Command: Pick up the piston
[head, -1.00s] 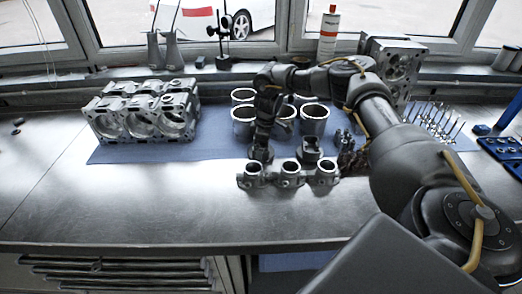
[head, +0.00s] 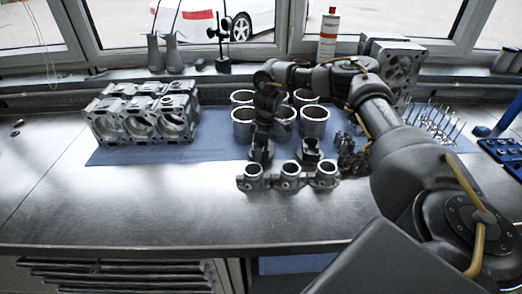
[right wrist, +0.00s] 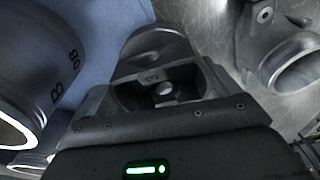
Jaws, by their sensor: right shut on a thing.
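A grey metal piston (head: 261,153) stands on the blue mat behind the row of ringed metal parts. My right gripper (head: 262,140) reaches down onto it from above, and the arm comes in from the right. In the right wrist view the piston (right wrist: 157,75) sits between the two fingers of my right gripper (right wrist: 155,92), with its hollow side and a hole facing the camera. The gripper is shut on it. I cannot tell whether the piston is clear of the mat. A second similar piston (head: 311,150) stands to the right. My left gripper is not in view.
Several cylinder liners (head: 313,121) stand close behind the gripper; one liner (right wrist: 35,70) is very near in the wrist view. A ringed metal part (head: 289,175) lies in front. An engine block (head: 145,115) sits left. The front left bench is clear.

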